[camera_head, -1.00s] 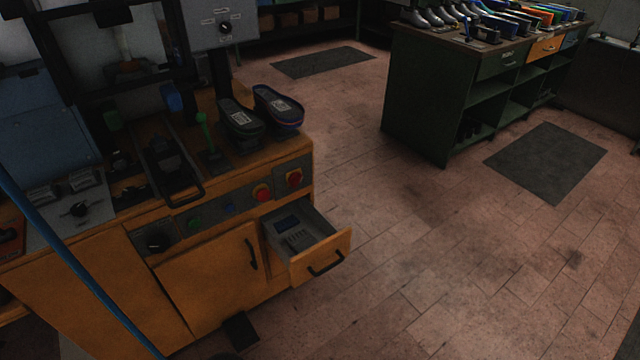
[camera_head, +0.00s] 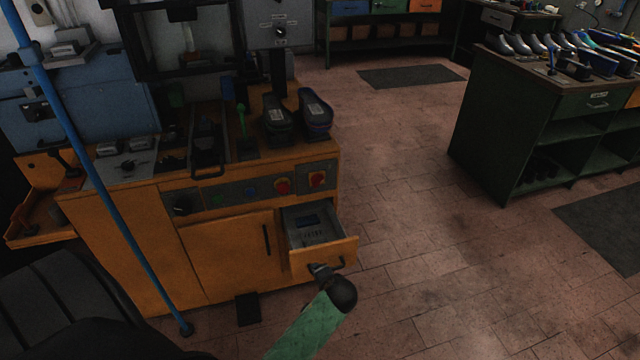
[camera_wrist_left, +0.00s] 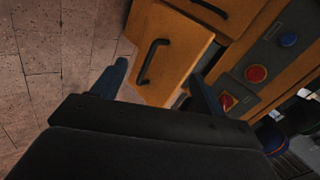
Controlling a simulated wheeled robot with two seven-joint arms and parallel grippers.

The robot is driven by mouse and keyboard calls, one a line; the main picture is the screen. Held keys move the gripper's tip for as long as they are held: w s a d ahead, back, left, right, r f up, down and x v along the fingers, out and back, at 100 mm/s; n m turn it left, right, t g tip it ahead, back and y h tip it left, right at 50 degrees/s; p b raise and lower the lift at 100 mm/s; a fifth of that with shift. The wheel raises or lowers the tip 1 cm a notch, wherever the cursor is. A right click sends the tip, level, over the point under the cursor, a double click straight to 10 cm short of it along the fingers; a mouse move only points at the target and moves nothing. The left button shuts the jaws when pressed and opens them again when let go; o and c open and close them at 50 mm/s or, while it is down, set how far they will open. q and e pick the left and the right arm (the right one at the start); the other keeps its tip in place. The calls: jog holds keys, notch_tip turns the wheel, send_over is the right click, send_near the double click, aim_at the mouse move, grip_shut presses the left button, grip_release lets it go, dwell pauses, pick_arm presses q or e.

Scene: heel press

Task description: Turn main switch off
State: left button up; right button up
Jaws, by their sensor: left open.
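The orange press cabinet (camera_head: 228,245) has a grey control panel on its front edge. At the panel's right end is a red switch on a yellow backing (camera_head: 317,179), with a red round button (camera_head: 282,186) to its left. A grey box at the back carries another dark rotary knob (camera_head: 280,31). I cannot tell any switch's setting. My left gripper (camera_head: 321,271) is in front of the open drawer's (camera_head: 325,257) handle, below the panel. In the left wrist view its two fingers (camera_wrist_left: 160,84) are apart and empty, with the red switch (camera_wrist_left: 226,101) beyond the right finger. My right gripper is not in view.
The drawer sticks out below the switch. A blue pole (camera_head: 110,205) slants across the cabinet's left side. A green bench (camera_head: 505,135) is at the right, with clear floor between.

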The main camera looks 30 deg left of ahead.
pick_arm(q)
jog(key=w+a+r+m+t+y+p, duration=0.1)
jog(key=w+a+r+m+t+y, duration=0.15)
jog(key=w+a, duration=0.4)
jog(key=w+a+r+m+t+y, duration=0.1)
jog(key=w+a+r+m+y, duration=0.25)
jog(key=w, duration=0.65)
jog(key=m+t, duration=0.3)
jog(key=m, duration=0.3)
send_near(319, 183)
jog(key=x, duration=0.2)
jog(key=shift+g, duration=0.25)
jog(key=p+x, duration=0.2)
jog(key=x, duration=0.3)
jog(key=shift+w+a+r, duration=0.2)
jog(key=shift+w+a, duration=0.05)
jog(key=shift+w, duration=0.05)
jog(key=shift+w+a+f+n+y+p, duration=0.1)
jog(key=shift+w+a+n+y+p, duration=0.25)
jog(key=shift+a, duration=0.2)
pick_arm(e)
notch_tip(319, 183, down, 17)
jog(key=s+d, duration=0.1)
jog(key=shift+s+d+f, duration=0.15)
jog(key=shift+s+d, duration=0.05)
pick_arm(q)
jog(key=c, duration=1)
